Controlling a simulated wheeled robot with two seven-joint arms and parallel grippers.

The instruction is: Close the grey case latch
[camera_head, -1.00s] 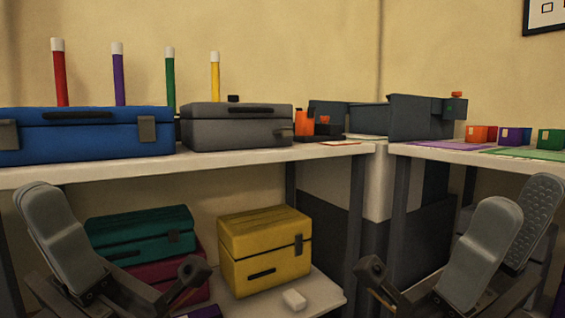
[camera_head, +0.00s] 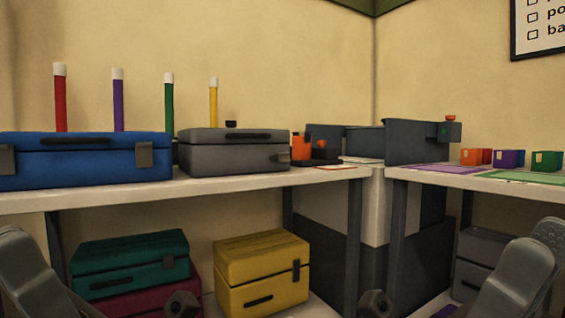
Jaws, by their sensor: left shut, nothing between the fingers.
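The grey case (camera_head: 222,158) stands on the left table, right of the blue case. Its lid looks down, with a dark handle at the top front. A small dark latch (camera_head: 283,158) shows near its right front edge; I cannot tell whether it is open or closed. My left gripper (camera_head: 14,238) is at the lower left, shut and empty, well below and left of the grey case. My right gripper (camera_head: 540,232) is at the lower right, its fingers apart and nothing seen between them. Both are partly cut off by the frame and far from the case.
The blue case (camera_head: 85,168) stands left of the grey one. An orange and black item (camera_head: 301,148) stands close on its right. Teal (camera_head: 118,262) and yellow (camera_head: 250,270) cases lie below the table (camera_head: 120,193). Another grey case (camera_head: 478,278) is under the right table.

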